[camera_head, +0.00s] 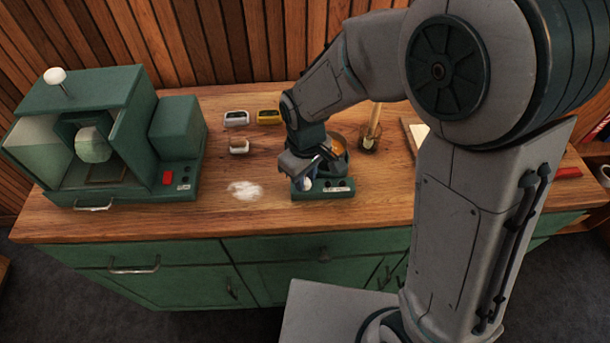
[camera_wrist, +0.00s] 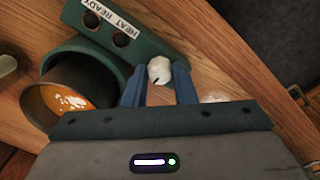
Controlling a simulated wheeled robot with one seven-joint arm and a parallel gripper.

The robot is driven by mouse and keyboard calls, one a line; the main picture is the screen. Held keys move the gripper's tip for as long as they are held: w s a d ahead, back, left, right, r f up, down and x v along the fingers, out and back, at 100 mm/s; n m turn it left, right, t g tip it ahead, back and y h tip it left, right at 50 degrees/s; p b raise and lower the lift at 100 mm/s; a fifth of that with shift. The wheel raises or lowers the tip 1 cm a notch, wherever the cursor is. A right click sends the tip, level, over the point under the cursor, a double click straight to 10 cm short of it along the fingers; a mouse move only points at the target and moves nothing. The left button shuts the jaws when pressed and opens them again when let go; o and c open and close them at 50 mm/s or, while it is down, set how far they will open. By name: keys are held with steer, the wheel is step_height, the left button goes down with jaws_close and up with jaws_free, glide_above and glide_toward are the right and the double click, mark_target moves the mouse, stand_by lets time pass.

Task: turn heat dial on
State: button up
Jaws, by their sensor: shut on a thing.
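The heat dial is a small white knob (camera_wrist: 160,70) on the front panel of a green heater base (camera_wrist: 148,47). In the wrist view my gripper (camera_wrist: 159,82) has its two blue fingers on either side of the knob, shut on it. A label reading "HEAT READY" (camera_wrist: 110,18) sits on the panel beside two dark round indicators. A pot with orange-brown contents (camera_wrist: 62,103) stands on the heater. In the head view the green heater (camera_head: 335,189) is at the counter's front middle, with my gripper (camera_head: 306,178) over its left front; the knob is partly covered there.
A green machine with a red switch (camera_head: 168,178) stands at the left of the wooden counter (camera_head: 400,205). White powder (camera_head: 244,189) lies left of the heater. Small containers (camera_head: 237,118) stand behind, and a jar with a brush (camera_head: 370,140) stands to the right.

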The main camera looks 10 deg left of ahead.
steer(key=m+b, duration=0.2)
steer(key=m, duration=0.2)
steer(key=shift+f+m, duration=0.1)
steer(key=shift+m, duration=0.2)
steer(key=m+b, duration=0.1)
steer(key=m, duration=0.4)
steer(key=shift+b, duration=0.35)
steer(key=m+b, duration=0.1)
steer(key=m, duration=0.4)
steer(key=m+b, duration=0.1)
steer(key=m, duration=0.3)
steer(key=shift+m, duration=0.3)
steer(key=o, duration=1)
step_height(320, 180, up, 14)
steer(key=shift+r, duration=0.1)
